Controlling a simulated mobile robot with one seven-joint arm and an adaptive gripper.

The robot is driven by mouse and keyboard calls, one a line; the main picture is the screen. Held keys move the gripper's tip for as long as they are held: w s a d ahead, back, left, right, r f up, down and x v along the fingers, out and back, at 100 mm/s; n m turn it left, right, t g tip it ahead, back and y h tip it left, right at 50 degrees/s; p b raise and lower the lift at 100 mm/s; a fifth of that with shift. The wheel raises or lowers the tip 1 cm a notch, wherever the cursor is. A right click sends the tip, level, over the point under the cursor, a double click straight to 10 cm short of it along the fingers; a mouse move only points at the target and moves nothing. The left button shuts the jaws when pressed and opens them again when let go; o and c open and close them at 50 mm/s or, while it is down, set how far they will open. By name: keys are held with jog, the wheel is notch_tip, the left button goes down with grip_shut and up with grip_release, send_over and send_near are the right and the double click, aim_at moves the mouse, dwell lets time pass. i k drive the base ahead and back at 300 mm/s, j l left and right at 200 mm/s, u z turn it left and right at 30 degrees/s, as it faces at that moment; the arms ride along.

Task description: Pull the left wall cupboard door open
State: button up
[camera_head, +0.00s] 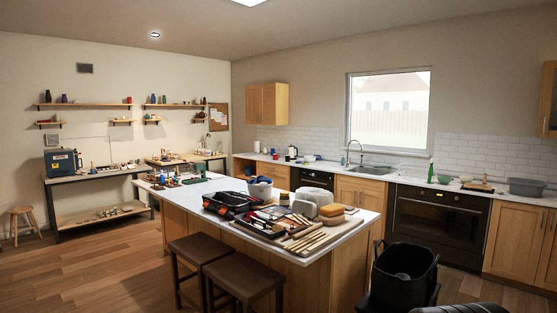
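The left wall cupboard (267,104) is a light wooden box high on the back wall, left of the window. Its front shows what look like two narrow door panels, and both appear closed. It is small in this view, so I cannot make out its handles clearly. Its plain right side faces the window. My gripper is not in view, so I cannot tell where it is relative to the cupboard.
An island (340,235) loaded with pottery tools stands between me and the cupboard. Two dark stools (244,274) stand at its near side. A black tub (404,275) is close at lower right. A back counter (310,164) runs below the cupboard. Wooden floor (80,270) is open at left.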

aim_at(252, 93)
jog(key=i+j+u, duration=0.55)
jog(key=i+u, duration=0.2)
jog(key=i+j+u, duration=0.15)
jog(key=i+u, duration=0.6)
jog(key=i, duration=1.8)
jog(key=i+z, duration=0.1)
jog(key=i, duration=0.45)
jog(key=i+j+z, duration=0.1)
jog(key=i, duration=0.5)
jog(key=i+j+z, duration=0.1)
jog(key=i+z, duration=0.3)
jog(key=i, duration=0.7)
jog(key=i+l+u, duration=0.1)
jog(key=i+u, duration=0.2)
jog(key=i, duration=0.85)
